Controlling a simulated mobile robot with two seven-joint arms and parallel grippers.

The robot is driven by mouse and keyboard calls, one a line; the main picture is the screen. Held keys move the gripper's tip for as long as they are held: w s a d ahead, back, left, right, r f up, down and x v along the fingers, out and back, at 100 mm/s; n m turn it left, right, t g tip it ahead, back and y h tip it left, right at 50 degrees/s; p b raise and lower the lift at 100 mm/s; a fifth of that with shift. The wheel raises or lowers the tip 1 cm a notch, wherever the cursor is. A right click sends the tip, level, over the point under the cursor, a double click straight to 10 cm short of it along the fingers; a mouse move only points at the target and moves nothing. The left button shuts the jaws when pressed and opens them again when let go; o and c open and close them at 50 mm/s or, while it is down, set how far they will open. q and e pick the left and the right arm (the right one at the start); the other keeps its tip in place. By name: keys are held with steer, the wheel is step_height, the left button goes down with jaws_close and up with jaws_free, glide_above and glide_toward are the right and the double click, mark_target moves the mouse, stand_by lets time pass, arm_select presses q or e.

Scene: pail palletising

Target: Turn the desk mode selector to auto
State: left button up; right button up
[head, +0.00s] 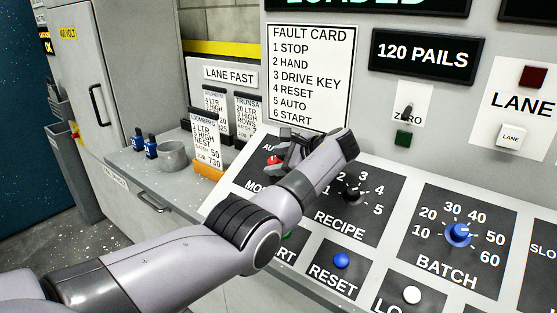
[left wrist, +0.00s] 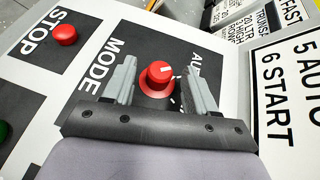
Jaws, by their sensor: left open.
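The mode selector is a red knob (left wrist: 159,76) with a white pointer mark, on a dark panel lettered MODE, with AU… partly hidden. In the left wrist view it stands between the two open fingers of my left gripper (left wrist: 160,85), with a gap visible on each side. In the head view the red knob (head: 273,161) shows just left of my left gripper (head: 290,155), which covers much of the MODE panel (head: 256,187). The positions around the knob are mostly hidden. My right gripper is not in view.
The red STOP button (left wrist: 65,35) is beside the MODE panel. The RECIPE knob (head: 352,193), blue RESET button (head: 341,260) and blue BATCH knob (head: 458,234) lie to the right. A fault card (head: 310,75) stands behind. A grey cup (head: 172,155) and cards are at left.

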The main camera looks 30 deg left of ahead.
arm_select(q)
steer(key=v, duration=0.7)
steer(key=shift+d+b, duration=0.15)
steer(key=shift+b, duration=0.25)
